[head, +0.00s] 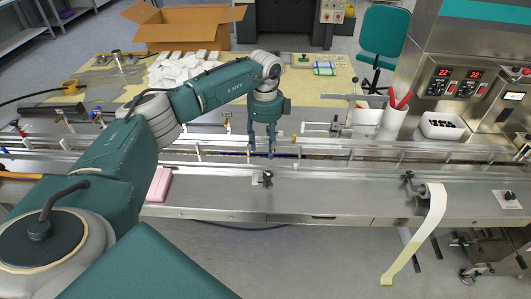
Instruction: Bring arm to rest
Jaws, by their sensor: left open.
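My left arm comes in from the left and reaches over the flow wrapper's long steel bed (340,203). Its gripper (262,146) points down over the rails of the conveyor, near the middle of the view. Its two fingers are apart with nothing between them. Whether the fingertips touch the rails or the bed, I cannot tell. My right gripper is not in view.
A pink block (158,185) lies on the bed beside my forearm. Behind are white packs (180,70), an open cardboard box (185,27) and a green chair (384,32). A control panel (455,80) stands right. A paper strip (420,235) hangs off the front edge.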

